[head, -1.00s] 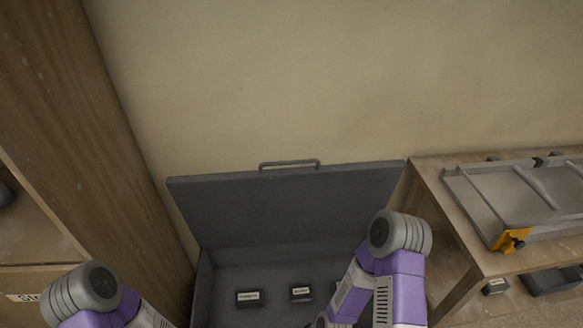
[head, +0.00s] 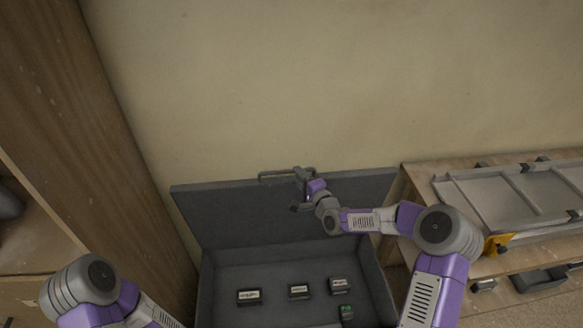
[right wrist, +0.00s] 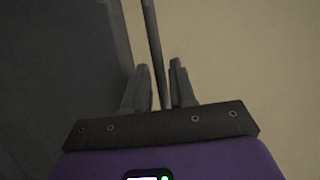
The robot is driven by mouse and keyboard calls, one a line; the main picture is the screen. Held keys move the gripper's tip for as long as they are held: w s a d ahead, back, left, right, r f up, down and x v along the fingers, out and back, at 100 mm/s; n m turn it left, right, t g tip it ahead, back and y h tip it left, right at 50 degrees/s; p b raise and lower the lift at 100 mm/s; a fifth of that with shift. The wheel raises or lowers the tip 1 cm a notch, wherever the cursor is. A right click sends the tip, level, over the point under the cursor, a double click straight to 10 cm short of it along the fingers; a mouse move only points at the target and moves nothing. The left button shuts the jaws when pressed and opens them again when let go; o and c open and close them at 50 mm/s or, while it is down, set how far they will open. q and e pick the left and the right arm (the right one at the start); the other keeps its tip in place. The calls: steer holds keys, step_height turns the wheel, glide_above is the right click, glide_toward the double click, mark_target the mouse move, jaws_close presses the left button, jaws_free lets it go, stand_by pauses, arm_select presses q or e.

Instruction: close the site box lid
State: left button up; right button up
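The grey site box (head: 205,290) stands against the wall at the bottom middle of the head view. Its lid (head: 240,220) is raised and leans back toward the wall, with a bar handle (head: 270,175) on its top edge. My right gripper (head: 303,180) is at the right part of this handle. In the right wrist view, the handle bar (right wrist: 152,35) runs between the two fingers (right wrist: 159,66), with a slim gap showing on each side, so the fingers look open around it. My left arm shows at lower left, but its gripper is out of view.
Several small labelled cases, one of them (head: 249,296), lie on the box floor. A wooden bench (head: 415,180) with a grey metal frame (head: 500,195) stands close on the right. A tall wooden panel (head: 100,130) stands on the left.

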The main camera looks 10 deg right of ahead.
steer(key=shift+x, duration=2.7)
steer(key=shift+f, duration=0.1)
jaws_close()
steer(key=shift+s, duration=0.1)
